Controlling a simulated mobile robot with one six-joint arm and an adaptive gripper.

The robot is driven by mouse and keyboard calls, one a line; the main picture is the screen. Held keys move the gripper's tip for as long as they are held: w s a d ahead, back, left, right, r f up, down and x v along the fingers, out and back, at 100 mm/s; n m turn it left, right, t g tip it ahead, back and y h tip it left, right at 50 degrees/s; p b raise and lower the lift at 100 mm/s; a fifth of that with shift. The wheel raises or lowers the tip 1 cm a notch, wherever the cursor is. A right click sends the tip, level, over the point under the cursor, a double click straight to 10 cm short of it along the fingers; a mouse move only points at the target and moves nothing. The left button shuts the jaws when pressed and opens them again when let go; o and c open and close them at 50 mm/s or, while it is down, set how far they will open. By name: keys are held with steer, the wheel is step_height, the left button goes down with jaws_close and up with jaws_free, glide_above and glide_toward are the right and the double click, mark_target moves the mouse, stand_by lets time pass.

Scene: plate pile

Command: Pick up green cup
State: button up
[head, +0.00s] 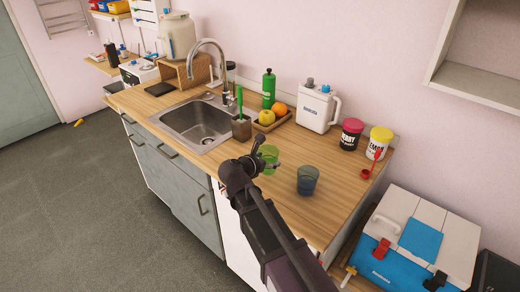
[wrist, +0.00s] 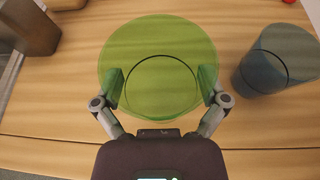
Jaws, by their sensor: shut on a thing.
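The green cup (head: 270,160) is translucent and stands upright on or just above the wooden counter; I cannot tell if its base touches. In the wrist view the green cup (wrist: 158,45) fills the upper middle, seen from above. My gripper (wrist: 161,88) has one finger on each side of the cup and is shut on it. In the head view my gripper (head: 262,160) is at the cup, partly hidden by my own arm.
A blue-grey cup (head: 307,180) stands close to the right, also in the wrist view (wrist: 277,60). A brush holder (head: 241,128), fruit tray (head: 270,122) and sink (head: 198,125) lie behind and left. A white jug (head: 317,110) and two jars stand at the back.

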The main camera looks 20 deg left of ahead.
steer(key=s+d, duration=0.1)
steer(key=s, duration=0.1)
steer(key=s+d, duration=0.4)
steer(key=shift+s+d+r+p, duration=0.1)
steer(key=shift+r+p, duration=0.2)
steer(key=shift+r, duration=0.1)
